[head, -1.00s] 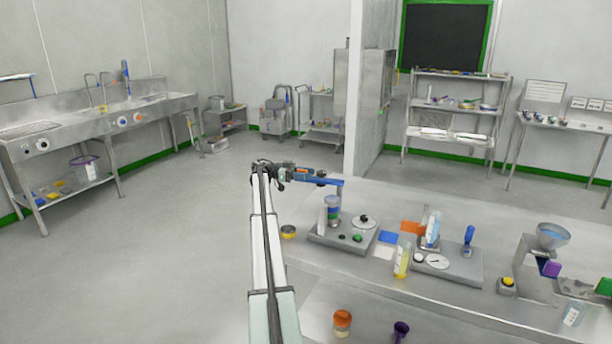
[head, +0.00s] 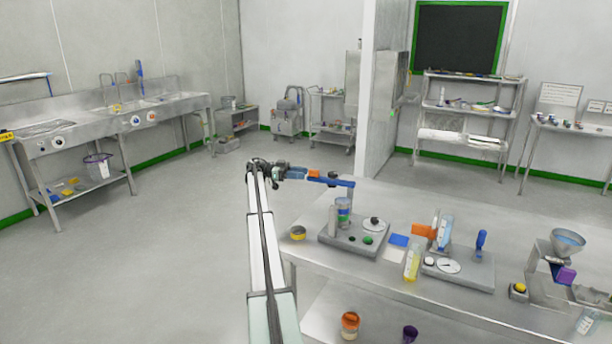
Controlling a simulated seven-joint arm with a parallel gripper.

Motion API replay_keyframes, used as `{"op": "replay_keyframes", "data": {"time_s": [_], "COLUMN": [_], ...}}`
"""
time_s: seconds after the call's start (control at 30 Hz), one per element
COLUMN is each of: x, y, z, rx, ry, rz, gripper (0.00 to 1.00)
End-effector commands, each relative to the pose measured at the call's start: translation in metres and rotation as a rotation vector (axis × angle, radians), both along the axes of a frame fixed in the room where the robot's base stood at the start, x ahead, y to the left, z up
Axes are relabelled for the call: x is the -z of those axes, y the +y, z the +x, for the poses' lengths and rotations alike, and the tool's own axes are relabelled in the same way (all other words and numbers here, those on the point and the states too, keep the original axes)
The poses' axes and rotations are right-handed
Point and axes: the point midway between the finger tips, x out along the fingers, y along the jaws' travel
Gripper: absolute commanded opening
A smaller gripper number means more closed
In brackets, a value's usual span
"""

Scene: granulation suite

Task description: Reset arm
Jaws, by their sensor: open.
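My arm reaches up from the bottom of the head view and bends right at its wrist, left of the work table's far corner. My gripper (head: 298,173) is small and seen from behind, just left of the blue top bar (head: 340,182) of a stand on the table. It is open, and I see nothing held in it. The fingertips are hard to make out against the blue and orange parts there, and I cannot tell whether they touch.
The steel table (head: 440,307) at right holds a stand with a grey base (head: 334,238), a yellow bottle (head: 412,263), a scale (head: 470,270) and a funnel device (head: 567,240). A sink bench (head: 75,140) lines the left wall. Open floor (head: 170,235) lies left of my arm.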

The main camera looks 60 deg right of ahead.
Motion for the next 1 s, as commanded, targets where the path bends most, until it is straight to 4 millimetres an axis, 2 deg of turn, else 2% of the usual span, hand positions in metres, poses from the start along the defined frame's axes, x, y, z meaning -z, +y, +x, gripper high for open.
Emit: {"op": "replay_keyframes", "data": {"time_s": [0.5,0.63,0.77,0.87,1.0], "x": [0.0,0.01,0.044,0.086,0.152], "y": [0.0,0.008,0.032,0.063,0.116], "z": [0.0,0.004,0.014,0.026,0.042], "rx": [-0.001,-0.014,-0.058,-0.118,-0.214], "ry": [0.0,-0.002,-0.005,-0.008,-0.007], "rz": [0.0,0.025,0.112,0.224,0.409], "gripper": [0.43,0.43,0.43,0.43,0.43]}}
